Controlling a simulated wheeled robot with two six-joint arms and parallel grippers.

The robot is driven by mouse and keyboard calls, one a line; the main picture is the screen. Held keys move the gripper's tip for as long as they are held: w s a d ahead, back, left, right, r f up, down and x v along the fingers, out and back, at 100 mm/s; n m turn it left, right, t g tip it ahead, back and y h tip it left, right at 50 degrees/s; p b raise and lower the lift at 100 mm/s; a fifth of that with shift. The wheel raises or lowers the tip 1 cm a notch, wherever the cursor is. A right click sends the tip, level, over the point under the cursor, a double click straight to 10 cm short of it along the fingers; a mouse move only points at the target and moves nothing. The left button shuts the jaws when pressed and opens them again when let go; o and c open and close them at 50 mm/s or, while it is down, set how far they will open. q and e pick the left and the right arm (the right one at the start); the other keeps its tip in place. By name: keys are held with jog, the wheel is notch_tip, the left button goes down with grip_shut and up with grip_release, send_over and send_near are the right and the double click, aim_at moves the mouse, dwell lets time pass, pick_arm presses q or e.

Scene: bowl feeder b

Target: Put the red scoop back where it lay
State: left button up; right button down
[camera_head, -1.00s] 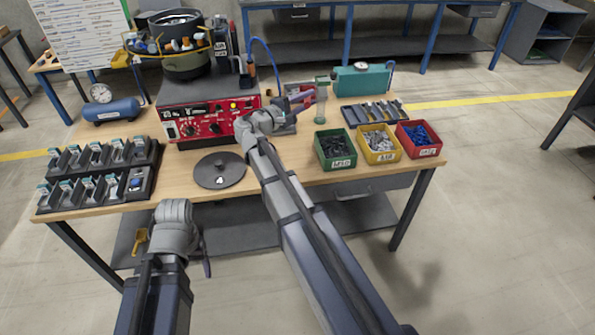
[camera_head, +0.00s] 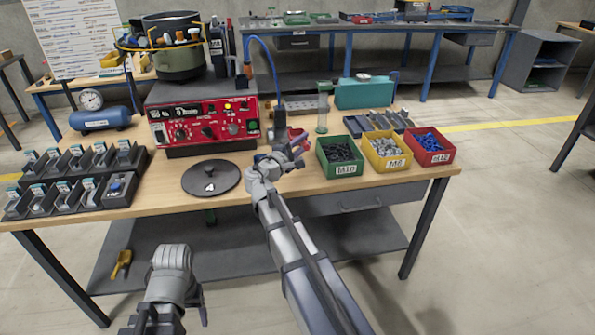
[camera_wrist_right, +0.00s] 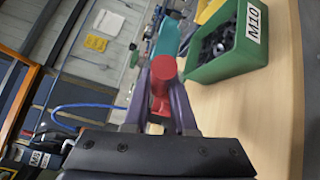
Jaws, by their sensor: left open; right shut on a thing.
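My right gripper (camera_head: 298,148) is shut on the red scoop, just left of the green M10 bin (camera_head: 340,156). In the right wrist view the scoop (camera_wrist_right: 161,78) shows as a red rounded handle between the two fingers (camera_wrist_right: 163,85), with the table close by on the right. Its bowl cannot be made out.
Yellow M8 (camera_head: 387,151) and red M12 (camera_head: 429,147) bins stand right of the green one. A clear cylinder (camera_head: 323,110) and teal box (camera_head: 364,92) are behind.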

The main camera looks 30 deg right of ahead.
notch_tip(320, 180, down, 10)
jog(key=b, duration=1)
jog(key=shift+f, duration=0.15)
jog(key=c, duration=0.7)
grip_release()
jog(key=shift+c, duration=0.2)
jog(key=shift+s+a+r, duration=0.15)
jog(key=shift+r, duration=0.1)
jog(key=v, duration=1.1)
jog(key=shift+a, duration=0.3)
